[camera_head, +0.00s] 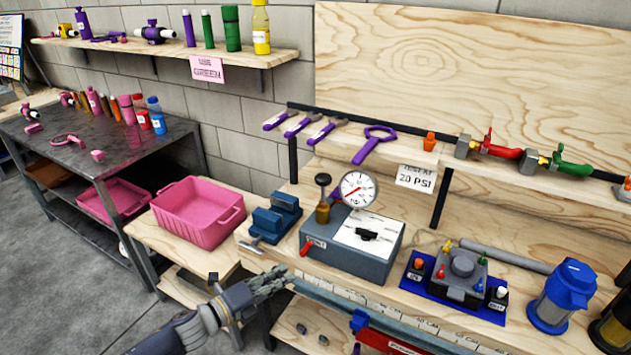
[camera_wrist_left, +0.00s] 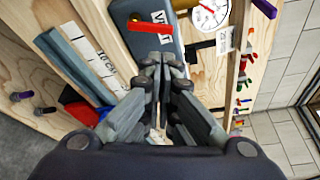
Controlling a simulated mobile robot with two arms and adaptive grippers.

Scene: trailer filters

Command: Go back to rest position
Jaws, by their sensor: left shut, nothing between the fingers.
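My left gripper (camera_head: 268,282) is in front of the workbench's front edge, below the blue vise, and is shut and empty. In the left wrist view the fingers of the left gripper (camera_wrist_left: 163,65) meet near the grey test box (camera_wrist_left: 150,15) with its red lever (camera_wrist_left: 150,27). I cannot tell whether they touch the box. In the head view this test box (camera_head: 350,245) stands on the bench with a pressure gauge (camera_head: 358,189) on it. My right gripper is not in view.
A pink bin (camera_head: 200,222) and a blue vise (camera_head: 272,220) stand left of the test box. A blue tray with a grey device (camera_head: 460,272) and a blue filter housing (camera_head: 562,295) stand to the right. A dark metal table (camera_head: 85,140) is at the left. Grey floor is open at lower left.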

